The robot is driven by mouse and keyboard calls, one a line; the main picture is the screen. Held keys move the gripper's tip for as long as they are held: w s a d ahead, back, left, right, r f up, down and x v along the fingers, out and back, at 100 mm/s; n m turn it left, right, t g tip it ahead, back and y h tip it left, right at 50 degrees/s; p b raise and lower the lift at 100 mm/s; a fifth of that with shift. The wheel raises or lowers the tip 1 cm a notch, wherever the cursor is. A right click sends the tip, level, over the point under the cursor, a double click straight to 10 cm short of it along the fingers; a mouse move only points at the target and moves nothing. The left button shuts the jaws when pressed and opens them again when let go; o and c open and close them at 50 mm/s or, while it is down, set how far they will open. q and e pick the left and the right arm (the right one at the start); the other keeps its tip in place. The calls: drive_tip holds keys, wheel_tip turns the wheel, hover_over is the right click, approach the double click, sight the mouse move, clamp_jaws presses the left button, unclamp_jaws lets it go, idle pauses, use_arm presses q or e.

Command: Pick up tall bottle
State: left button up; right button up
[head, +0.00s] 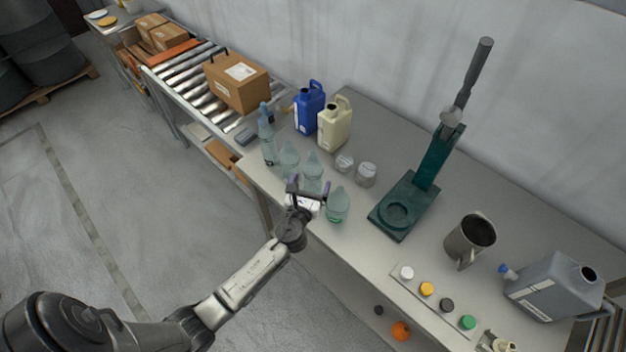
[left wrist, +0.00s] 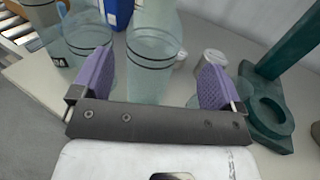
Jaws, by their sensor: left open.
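Several clear, pale green bottles stand at the left end of the grey table. The tallest bottle (head: 267,140), slim and upright, is farthest left in the head view. Two shorter bottles, one (head: 289,160) beside it and one (head: 312,168) nearer my gripper, follow to the right. Another short bottle (head: 338,207) stands just right of my gripper. My left gripper (head: 309,191) is open at the table's front edge. In the left wrist view, a clear bottle with dark rings (left wrist: 152,62) shows ahead between the purple fingers (left wrist: 154,85). My right gripper is out of view.
A blue jug (head: 309,106) and a cream jug (head: 334,124) stand behind the bottles. Two small jars (head: 344,163) and a green press (head: 397,212) stand to the right. A roller conveyor with a carton (head: 237,84) adjoins the table's left end.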

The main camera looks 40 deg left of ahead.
sight(313, 170)
use_arm(q)
drive_tip(key=shift+a+x, duration=0.25)
drive_tip(key=shift+x, duration=2.5)
drive_tip(key=shift+s+f, duration=0.15)
drive_tip(key=shift+f, duration=0.05)
drive_tip(key=shift+c, duration=0.3)
drive_tip(key=c, duration=1.2)
